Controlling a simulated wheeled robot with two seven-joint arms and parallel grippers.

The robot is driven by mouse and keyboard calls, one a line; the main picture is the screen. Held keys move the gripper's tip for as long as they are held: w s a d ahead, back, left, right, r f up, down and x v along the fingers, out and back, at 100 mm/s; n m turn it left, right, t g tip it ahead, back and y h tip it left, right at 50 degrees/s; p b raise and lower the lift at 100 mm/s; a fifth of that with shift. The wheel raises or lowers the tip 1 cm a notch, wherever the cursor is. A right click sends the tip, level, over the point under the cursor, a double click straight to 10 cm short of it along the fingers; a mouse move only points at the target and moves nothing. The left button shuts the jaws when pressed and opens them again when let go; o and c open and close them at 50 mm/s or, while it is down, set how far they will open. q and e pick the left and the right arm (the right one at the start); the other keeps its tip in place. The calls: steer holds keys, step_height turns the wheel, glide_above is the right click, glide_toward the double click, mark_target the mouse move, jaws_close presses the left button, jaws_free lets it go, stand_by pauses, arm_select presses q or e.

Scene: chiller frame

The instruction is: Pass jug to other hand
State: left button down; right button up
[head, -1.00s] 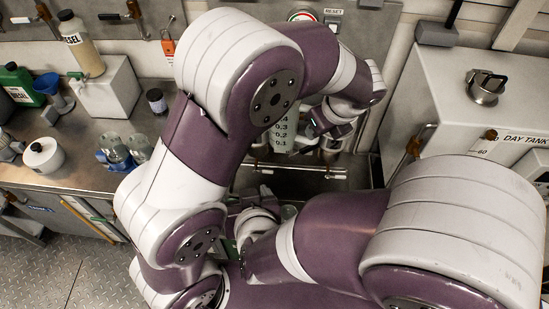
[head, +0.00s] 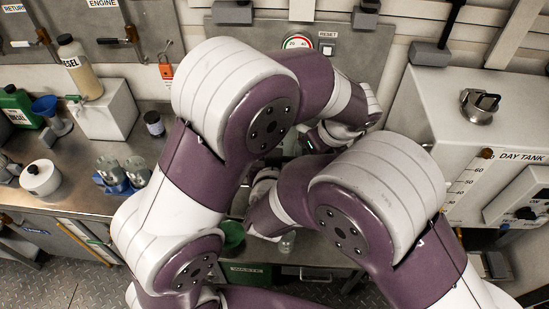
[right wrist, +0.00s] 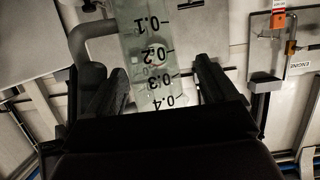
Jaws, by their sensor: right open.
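The clear jug with black marks from 0.1 to 0.4 stands out in the right wrist view (right wrist: 150,60), between the two fingers of my right gripper (right wrist: 150,95). Those fingers are open, one on each side of it, with a visible gap. The marks read from 0.1 at the top of that picture to 0.4 lower down. In the head view my arms hide most of the jug. My left gripper (head: 318,138) is beside it on the right and appears to hold it up; its fingertips are mostly hidden.
The day tank (head: 445,100) stands close on the right. A white block (head: 105,110), beakers (head: 123,173), a blue funnel (head: 50,112) and a white pot (head: 40,178) are on the left bench. A green container (head: 232,235) and a waste bin (head: 245,273) are below my arms.

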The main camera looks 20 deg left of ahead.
arm_select(q)
steer(key=shift+d, duration=0.1)
arm_select(e)
steer(key=shift+a, duration=0.1)
steer(key=shift+a, duration=0.1)
jaws_close()
jaws_free()
arm_select(q)
step_height(320, 180, down, 14)
steer(key=d+m, duration=0.2)
steer(key=shift+s+d+t+h, duration=0.2)
steer(key=shift+s+t+h, duration=0.1)
steer(key=shift+s+h, duration=0.15)
arm_select(e)
steer(key=v, duration=1.2)
steer(key=shift+d, duration=0.25)
